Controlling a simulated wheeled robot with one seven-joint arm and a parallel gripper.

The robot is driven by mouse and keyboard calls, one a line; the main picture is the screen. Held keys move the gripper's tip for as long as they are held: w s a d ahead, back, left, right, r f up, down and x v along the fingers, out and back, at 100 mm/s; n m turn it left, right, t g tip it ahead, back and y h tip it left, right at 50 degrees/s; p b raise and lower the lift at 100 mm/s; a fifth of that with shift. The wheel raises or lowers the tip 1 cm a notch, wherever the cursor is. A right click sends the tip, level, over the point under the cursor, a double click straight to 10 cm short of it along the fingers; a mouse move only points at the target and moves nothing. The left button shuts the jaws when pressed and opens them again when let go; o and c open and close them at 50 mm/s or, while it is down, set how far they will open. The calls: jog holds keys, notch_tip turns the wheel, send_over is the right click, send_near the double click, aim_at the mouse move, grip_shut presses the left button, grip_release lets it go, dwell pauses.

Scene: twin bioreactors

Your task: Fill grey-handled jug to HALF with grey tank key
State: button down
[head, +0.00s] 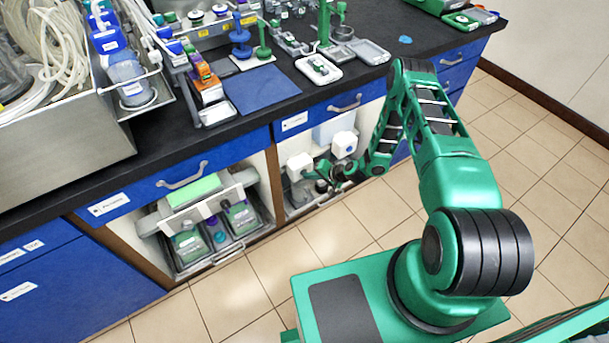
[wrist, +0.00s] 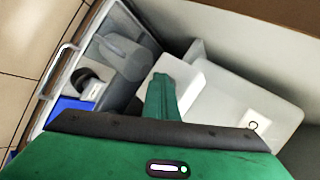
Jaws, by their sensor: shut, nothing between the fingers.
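My gripper (wrist: 160,84) is shut and empty, its green fingers pointing into the lower right cabinet bay. In the wrist view a grey, partly see-through vessel (wrist: 122,56) lies in a tray to the left of the fingers, apart from them. It may be the grey-handled jug, but I cannot be sure. A white tank-like box (wrist: 243,105) with a round mark on its label is right of the fingers. I cannot pick out the grey tank key or any liquid level.
The tray's rim (wrist: 52,78) and the cabinet wall close in the bay. White boxes (head: 344,144) stand inside it. The left bay (head: 215,228) holds several bottles. The counter (head: 150,160) above is crowded. The tiled floor (head: 320,245) in front is clear.

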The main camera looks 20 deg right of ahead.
jog(key=shift+s, duration=0.1)
dwell(0.6)
jog(key=shift+s+d, duration=0.3)
jog(key=shift+s, duration=0.45)
jog(key=shift+s+d, duration=0.25)
jog(key=shift+s, duration=0.55)
jog(key=shift+s+d, duration=0.3)
jog(key=shift+s, duration=0.5)
jog(key=shift+s+d, duration=0.25)
jog(key=shift+s, duration=0.55)
